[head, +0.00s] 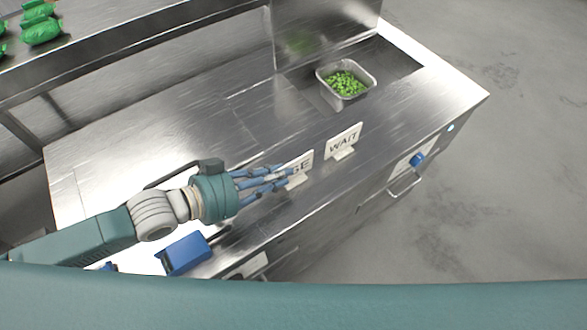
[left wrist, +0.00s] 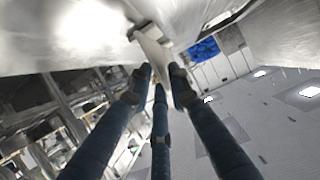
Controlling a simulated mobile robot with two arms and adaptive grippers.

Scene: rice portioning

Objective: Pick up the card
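A white card (head: 306,163) stands on the steel counter, and only the letters "GE" of its print show beside my fingers. A second white card reading "WAIT" (head: 343,141) stands to its right. My left gripper (head: 288,176) is at the left side of the "GE" card, its blue fingers covering part of it. In the left wrist view, the fingers (left wrist: 160,82) are spread apart, with a white card edge (left wrist: 153,47) just beyond and between the tips. Contact with the card cannot be made out. My right gripper is not in view.
A metal pan of chopped greens (head: 345,83) sits in the counter at the back right. A blue box (head: 185,253) is near the front edge, below my left arm. Green packages (head: 41,31) lie on a shelf at the upper left.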

